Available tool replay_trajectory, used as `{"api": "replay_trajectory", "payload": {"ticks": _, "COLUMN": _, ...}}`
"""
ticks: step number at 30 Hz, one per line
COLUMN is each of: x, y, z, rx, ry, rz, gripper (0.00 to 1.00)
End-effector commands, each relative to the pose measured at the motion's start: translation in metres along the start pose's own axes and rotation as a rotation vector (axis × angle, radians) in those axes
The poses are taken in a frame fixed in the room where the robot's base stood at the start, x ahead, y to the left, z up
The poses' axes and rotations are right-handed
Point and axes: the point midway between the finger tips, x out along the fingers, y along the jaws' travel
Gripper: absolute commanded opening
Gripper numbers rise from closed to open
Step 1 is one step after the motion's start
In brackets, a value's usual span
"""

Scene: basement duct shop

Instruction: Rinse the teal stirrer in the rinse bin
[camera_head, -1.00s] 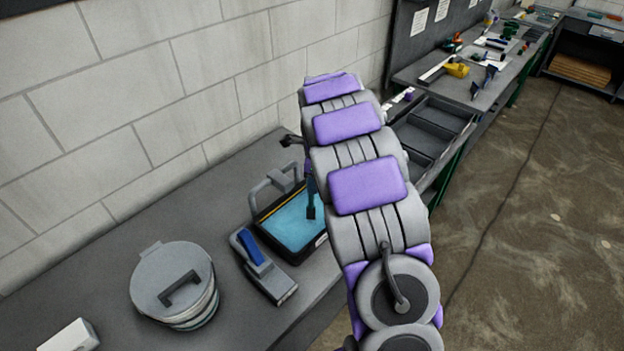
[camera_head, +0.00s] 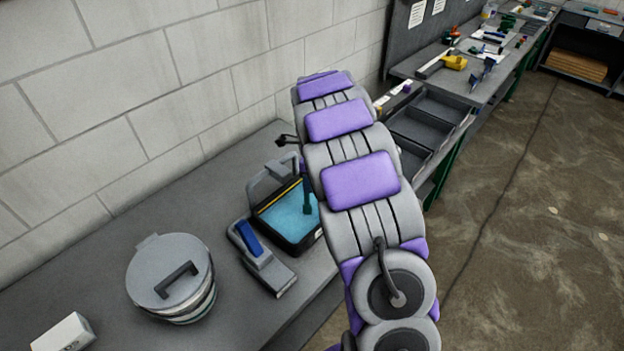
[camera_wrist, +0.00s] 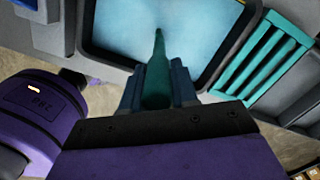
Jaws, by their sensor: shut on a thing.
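My gripper (camera_wrist: 157,92) is shut on the teal stirrer (camera_wrist: 157,65), which stands out between the two dark fingers in the wrist view. The rinse bin (camera_head: 290,248) is a black-rimmed tray of blue water with a grey handle on the bench; its water (camera_wrist: 150,32) fills the top middle of the wrist view. The stirrer (camera_head: 306,203) shows in the head view as a dark teal upright piece over the water, left of my arm. I cannot tell whether its tip is under the surface. My arm hides most of the gripper in the head view.
A grey tool with a blue grip (camera_head: 262,262) lies just left of the bin. A lidded bucket (camera_head: 165,270) and a white box (camera_head: 62,335) stand farther left. Dark open trays (camera_head: 425,130) lie behind my arm. A teal slatted piece (camera_wrist: 265,60) borders the water.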

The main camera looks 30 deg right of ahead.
Motion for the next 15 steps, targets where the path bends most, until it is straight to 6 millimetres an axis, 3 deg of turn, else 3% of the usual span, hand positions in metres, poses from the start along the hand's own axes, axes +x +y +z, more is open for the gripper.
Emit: {"api": "replay_trajectory", "payload": {"ticks": 15, "x": 0.0045, "y": -0.0031, "z": -0.0042, "rx": -0.001, "ry": -0.004, "rz": 0.003, "gripper": 0.00}}
